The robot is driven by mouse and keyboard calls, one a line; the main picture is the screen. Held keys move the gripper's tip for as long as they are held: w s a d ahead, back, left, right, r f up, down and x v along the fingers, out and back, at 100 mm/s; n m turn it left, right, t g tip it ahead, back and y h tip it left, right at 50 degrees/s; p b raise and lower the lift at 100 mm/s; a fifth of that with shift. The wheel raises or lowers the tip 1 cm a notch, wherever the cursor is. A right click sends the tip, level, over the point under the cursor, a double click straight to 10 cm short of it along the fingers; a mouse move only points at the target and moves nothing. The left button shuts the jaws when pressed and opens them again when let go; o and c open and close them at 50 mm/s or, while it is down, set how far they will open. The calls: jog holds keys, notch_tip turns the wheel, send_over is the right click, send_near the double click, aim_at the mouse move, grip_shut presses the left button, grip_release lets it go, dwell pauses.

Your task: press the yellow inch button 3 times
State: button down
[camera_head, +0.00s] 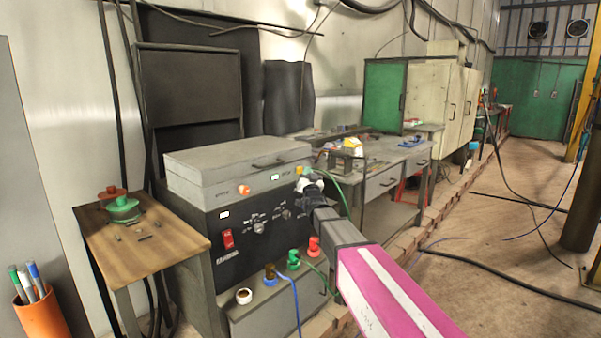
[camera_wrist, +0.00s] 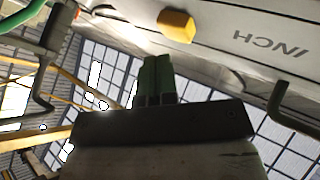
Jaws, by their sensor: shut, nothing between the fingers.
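The yellow inch button (camera_wrist: 176,25) stands out from a pale panel in the wrist view, with the label INCH beside it upside down. It also shows in the head view as a small yellow spot (camera_head: 299,170) on the upper right of the machine's front. My gripper (camera_wrist: 155,58) is shut and empty, its green fingertips together just below the button in the wrist view. A gap shows between fingertips and button there. In the head view my gripper (camera_head: 303,183) is close by the button; contact cannot be told from that view.
A red switch (camera_head: 228,239) and knobs are lower. A green cable (camera_head: 340,192) hangs right of my gripper. A metal handle (camera_wrist: 278,103) shows in the wrist view.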

jog(key=shift+w+a, duration=0.1)
jog(key=shift+a, duration=0.05)
dwell(0.5)
jog(key=shift+w+a, duration=0.15)
jog(key=shift+a, duration=0.05)
jog(key=shift+w+a, duration=0.35)
jog(key=shift+a, duration=0.05)
dwell(1.0)
jog(key=shift+s, duration=0.1)
jog(key=shift+s+d, duration=0.5)
jog(key=shift+d, duration=0.2)
jog(key=shift+s+d, duration=0.8)
jog(key=shift+d, duration=0.2)
jog(key=shift+s+d, duration=0.75)
jog(key=shift+d, duration=0.25)
dwell(1.5)
jog(key=shift+s+d, duration=0.6)
jog(key=shift+d, duration=0.15)
jog(key=shift+s+d, duration=0.55)
jog(key=shift+d, duration=0.2)
